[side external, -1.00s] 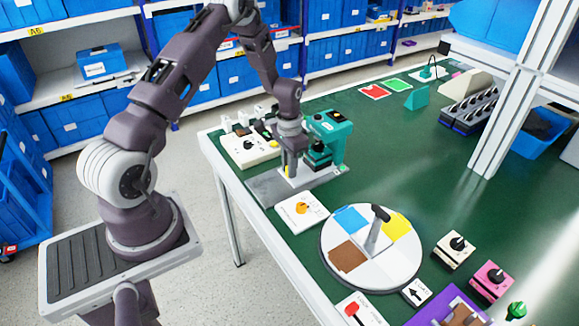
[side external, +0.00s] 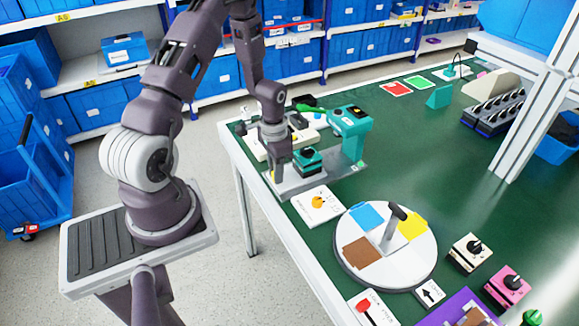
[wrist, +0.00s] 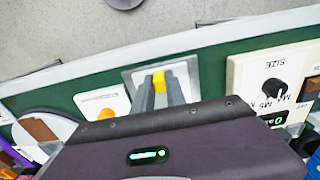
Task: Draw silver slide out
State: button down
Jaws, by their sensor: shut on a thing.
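The teal press-like machine (side external: 352,122) stands on a grey base plate (side external: 348,171) near the bench's left edge. The silver slide (side external: 311,176) lies low in front of it, largely hidden by my gripper and a teal block with a black knob (side external: 307,160). The block stands out to the left of the machine's column. My gripper (side external: 275,177) points down at the slide's left end.
A white card with an orange knob (side external: 318,203) lies in front of the base plate. A round white turntable (side external: 407,262) with coloured patches is further right. A cream control box (wrist: 244,75) stands beside the plate. Open green bench top (side external: 420,155) is to the right.

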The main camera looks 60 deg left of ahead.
jog(key=shift+s, duration=0.3)
jog(key=c, duration=1.4)
grip_release()
jog(key=shift+o, duration=0.2)
jog(key=shift+w+r, duration=0.1)
jog(key=shift+r, duration=0.2)
notch_tip(320, 180, up, 6)
jog(key=shift+r, duration=0.25)
